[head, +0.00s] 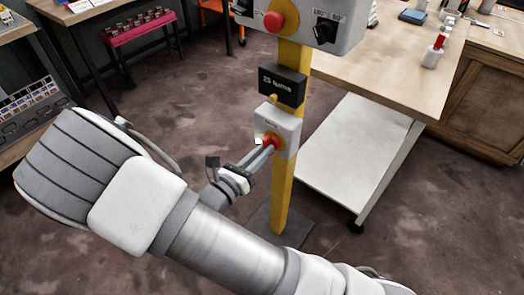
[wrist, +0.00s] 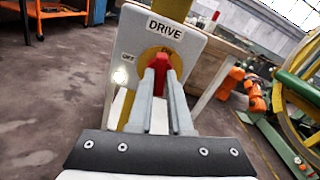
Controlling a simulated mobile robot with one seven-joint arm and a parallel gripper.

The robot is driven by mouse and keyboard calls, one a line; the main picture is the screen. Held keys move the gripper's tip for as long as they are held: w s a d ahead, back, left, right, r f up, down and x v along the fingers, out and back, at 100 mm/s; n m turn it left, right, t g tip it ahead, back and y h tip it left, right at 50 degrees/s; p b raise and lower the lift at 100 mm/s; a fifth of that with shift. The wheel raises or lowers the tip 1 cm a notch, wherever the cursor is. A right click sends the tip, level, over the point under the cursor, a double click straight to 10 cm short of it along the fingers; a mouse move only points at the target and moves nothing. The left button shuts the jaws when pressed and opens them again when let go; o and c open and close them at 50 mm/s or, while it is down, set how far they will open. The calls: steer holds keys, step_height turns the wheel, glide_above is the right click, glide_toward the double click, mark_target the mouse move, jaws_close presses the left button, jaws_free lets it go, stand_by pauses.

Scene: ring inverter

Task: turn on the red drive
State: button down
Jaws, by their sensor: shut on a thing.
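The drive box (head: 291,126) is a white box on a yellow post, below a black sign reading "25 turns". In the wrist view the box (wrist: 190,47) is labelled "DRIVE". Its red drive knob (wrist: 158,61) sits on a yellow disc, with an "OFF" mark to the left. The knob also shows in the head view (head: 273,140). My gripper (wrist: 159,78) has its two fingers on either side of the knob and is shut on it. The fingers hide part of the knob and disc. A pale bright spot (wrist: 120,76) shows at the box's left.
The yellow post (head: 283,195) stands on a dark base plate. A larger grey box (head: 345,25) with a red button is above. A wooden bench (head: 400,75) and a white low platform (head: 355,150) stand to the right.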

steer(key=shift+m+p, duration=0.8)
steer(key=shift+m, duration=0.8)
steer(key=c, duration=0.8)
jaws_free()
steer(key=shift+c, duration=0.2)
steer(key=p+v, duration=0.3)
steer(key=v, duration=1.4)
steer(key=shift+s, duration=0.25)
steer(key=shift+w+a, duration=0.1)
